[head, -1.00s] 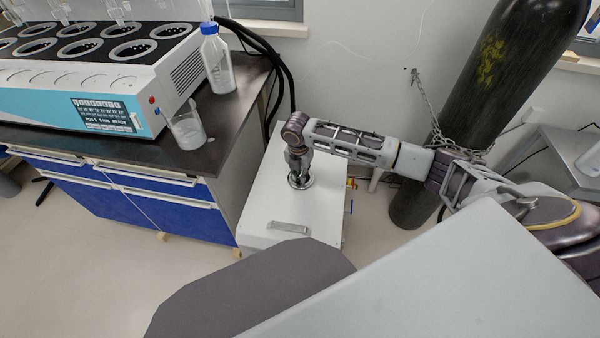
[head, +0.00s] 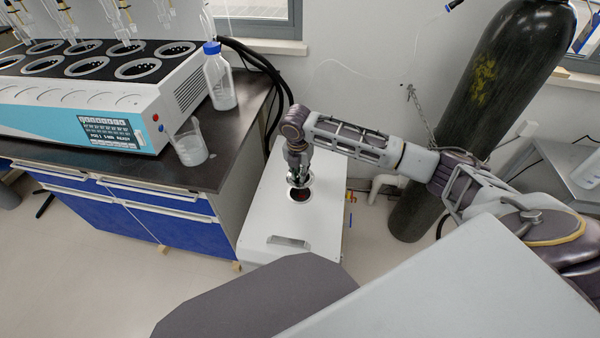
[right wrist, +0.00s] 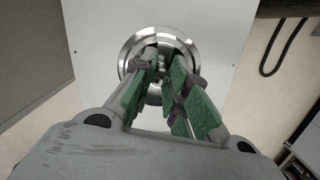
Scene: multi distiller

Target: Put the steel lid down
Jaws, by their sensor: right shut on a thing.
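The round steel lid (head: 290,184) is held by its knob in my right gripper (head: 296,174), just above the top of the white box. Below it, the box's round opening (head: 299,195) shows a dark, reddish inside. In the right wrist view, the lid (right wrist: 133,48) is a shiny ringed disc, and the green-padded fingers of my right gripper (right wrist: 162,62) close around its middle, partly hiding it. My left gripper is not in view.
The white box (head: 265,215) has clear space on its top in front of the opening, up to a handle (head: 288,242). A dark bench (head: 225,150) with a beaker (head: 190,145) and a blue-capped bottle (head: 219,80) stands left. A chained gas cylinder (head: 480,90) stands right.

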